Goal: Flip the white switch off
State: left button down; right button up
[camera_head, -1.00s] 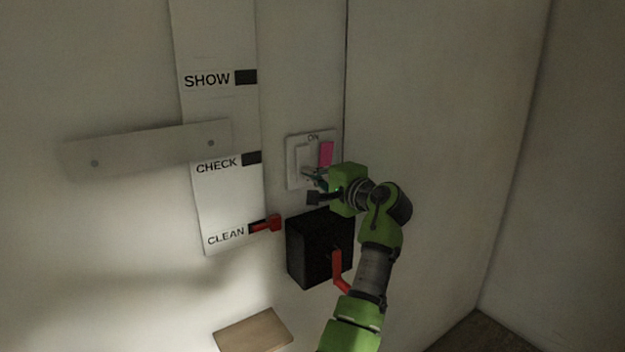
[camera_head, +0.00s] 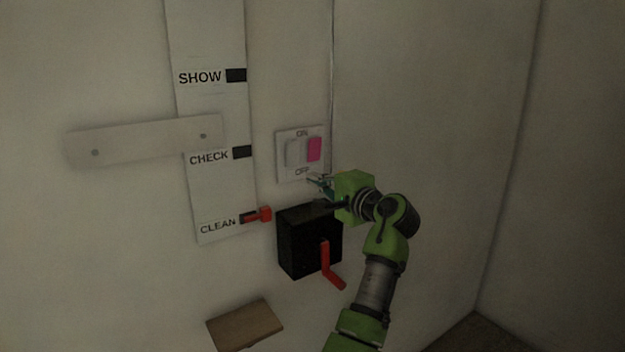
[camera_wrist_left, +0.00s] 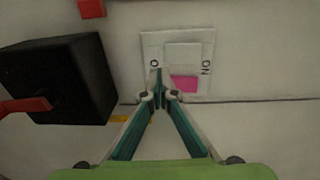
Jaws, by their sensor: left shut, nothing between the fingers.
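The white switch (camera_head: 293,152) is a pale rocker on the left half of a white wall plate (camera_head: 280,175) marked ON at the top and OFF at the bottom. A pink switch (camera_head: 314,149) sits to its right. The left wrist view also shows the white switch (camera_wrist_left: 183,56) and the pink switch (camera_wrist_left: 184,84). My left gripper (camera_head: 315,180) is shut and empty, its fingertips by the plate's lower edge, below both rockers. In the left wrist view the fingertips (camera_wrist_left: 158,72) overlap the OFF side of the plate; contact cannot be told. My right gripper is out of view.
Just below the plate is a black box (camera_head: 308,243) with a red crank (camera_head: 329,265). To the left is a panel (camera_head: 212,180) marked SHOW, CHECK and CLEAN, with a red slider (camera_head: 262,214) at CLEAN. A wooden ledge (camera_head: 245,326) juts out below. The right wall is bare.

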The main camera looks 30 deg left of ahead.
pick_arm(q)
jog(key=s+d+f+b, duration=0.1)
jog(key=s+d+b, duration=0.1)
jog(key=d, duration=0.3)
jog(key=shift+s+d+f+b, duration=0.25)
jog(key=shift+f+b, duration=0.1)
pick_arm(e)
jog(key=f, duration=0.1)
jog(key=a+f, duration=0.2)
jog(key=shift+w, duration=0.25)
pick_arm(q)
jog(key=shift+d, duration=0.1)
